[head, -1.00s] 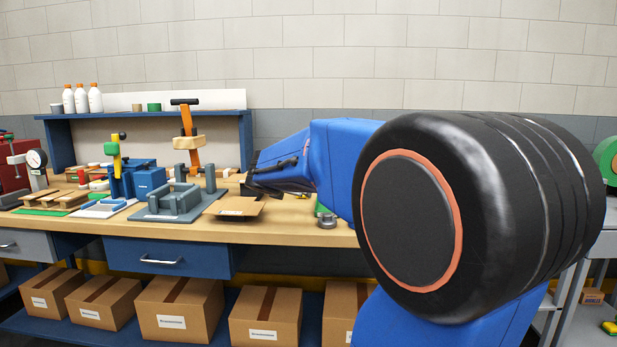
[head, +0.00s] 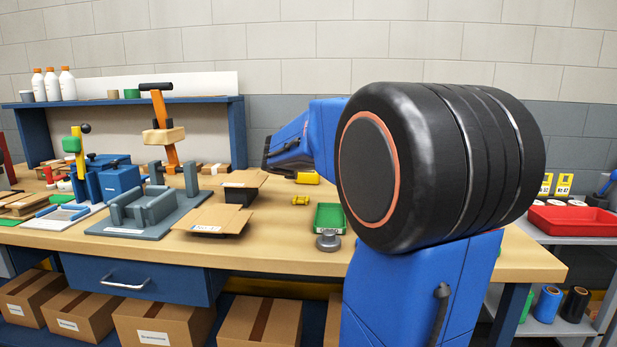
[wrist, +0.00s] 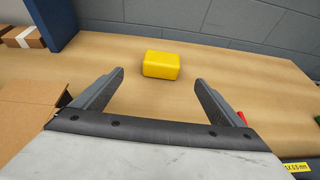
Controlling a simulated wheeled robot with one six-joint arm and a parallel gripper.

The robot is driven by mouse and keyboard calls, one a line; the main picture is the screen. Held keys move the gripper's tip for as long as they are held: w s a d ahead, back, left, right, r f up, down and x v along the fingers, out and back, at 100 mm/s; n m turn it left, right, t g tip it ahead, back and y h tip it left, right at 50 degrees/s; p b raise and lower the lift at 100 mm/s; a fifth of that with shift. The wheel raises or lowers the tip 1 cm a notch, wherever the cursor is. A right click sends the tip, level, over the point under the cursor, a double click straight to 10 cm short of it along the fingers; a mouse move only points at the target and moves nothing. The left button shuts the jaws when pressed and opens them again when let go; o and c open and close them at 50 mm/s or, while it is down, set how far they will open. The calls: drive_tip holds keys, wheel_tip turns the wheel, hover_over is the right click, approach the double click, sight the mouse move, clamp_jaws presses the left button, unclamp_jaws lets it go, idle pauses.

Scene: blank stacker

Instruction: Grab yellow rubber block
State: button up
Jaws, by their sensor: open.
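The yellow rubber block (wrist: 161,65) lies on the wooden bench top in the wrist view, a little beyond my fingertips and roughly centred between them. My gripper (wrist: 159,79) is open and empty, with its two dark fingers spread apart and not touching the block. In the head view, a yellow block (head: 308,178) shows beside my blue arm, which partly covers it; it looks like the same one. My fingers cannot be made out in the head view.
Open cardboard boxes (head: 216,217) and a grey fixture (head: 150,208) stand left on the bench (head: 270,245). A smaller yellow piece (head: 300,200), a green tray (head: 329,217) and a round grey part (head: 328,240) lie nearer. Bare bench surrounds the block; a wall rises behind.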

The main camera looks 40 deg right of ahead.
sight(308, 176)
drive_tip(key=x, duration=1)
drive_tip(key=shift+x, duration=2.6)
drive_tip(key=shift+s+d, duration=0.1)
drive_tip(key=shift+s, duration=0.1)
drive_tip(key=c, duration=1.4)
